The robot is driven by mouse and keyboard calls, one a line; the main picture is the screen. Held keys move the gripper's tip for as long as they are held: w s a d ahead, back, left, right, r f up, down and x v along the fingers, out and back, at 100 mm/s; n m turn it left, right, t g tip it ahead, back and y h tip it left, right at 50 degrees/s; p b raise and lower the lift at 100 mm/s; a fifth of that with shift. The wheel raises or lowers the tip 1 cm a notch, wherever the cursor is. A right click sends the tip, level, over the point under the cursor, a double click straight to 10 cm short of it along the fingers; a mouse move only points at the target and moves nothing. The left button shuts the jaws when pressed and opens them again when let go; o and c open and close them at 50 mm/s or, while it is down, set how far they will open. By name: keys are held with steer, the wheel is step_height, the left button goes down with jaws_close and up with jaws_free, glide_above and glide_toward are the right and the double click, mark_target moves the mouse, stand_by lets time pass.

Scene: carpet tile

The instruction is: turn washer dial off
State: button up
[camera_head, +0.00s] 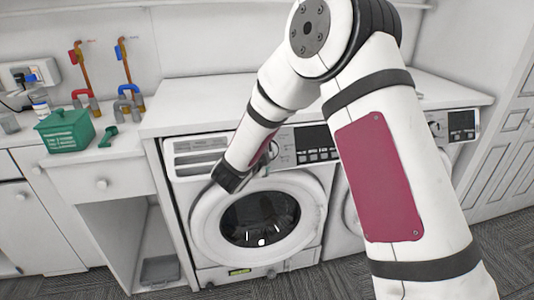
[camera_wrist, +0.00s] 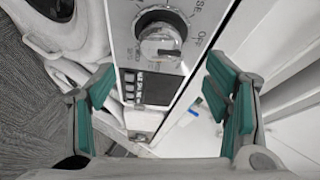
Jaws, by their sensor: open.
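The washer dial (camera_wrist: 160,42) is a round silver knob on the light control panel, seen close up in the wrist view. Lettering that includes "OFF" is printed beside it. My gripper (camera_wrist: 160,68) is open, with one green-padded finger on each side of the picture and nothing between the pads. The dial shows beyond the gap between the fingers, and no contact is visible. In the head view the washer (camera_head: 200,276) stands under the counter, with a round dark glass door (camera_head: 260,220). My arm crosses in front of its panel and largely hides the dial and gripper there.
A display with buttons (camera_wrist: 155,88) sits next to the dial. A second machine's panel (camera_head: 462,125) is at the right. The white countertop (camera_head: 205,98) overhangs the washer. A green basket (camera_head: 66,131) and pipe fittings are on the left counter.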

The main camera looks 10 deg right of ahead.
steer(key=shift+v, duration=2.1)
steer(key=s+a+r+n+t+y+p, duration=0.1)
steer(key=a+r+n+y, duration=0.15)
steer(key=r, duration=0.25)
steer(key=s+a+r+n+y, duration=0.1)
steer(key=r+n+y, duration=0.15)
steer(key=r, duration=0.25)
steer(key=s+r+n+g+y+p, duration=0.2)
steer(key=s+r+n+y, duration=0.2)
steer(key=s+r+n, duration=0.45)
steer(key=s+d+n+g, duration=0.2)
steer(key=s+d, duration=0.1)
steer(key=s, duration=0.7)
steer(key=s+d+n+g+h+p, duration=0.1)
steer(key=s+d+n+g, duration=0.1)
steer(key=s, duration=0.9)
steer(key=s+d+n+g+h, duration=0.1)
steer(key=s+d, duration=0.4)
steer(key=s, duration=0.6)
steer(key=shift+f+n+g+p, duration=0.3)
steer(key=shift+f+n+g, duration=0.15)
steer(key=shift+g, duration=0.35)
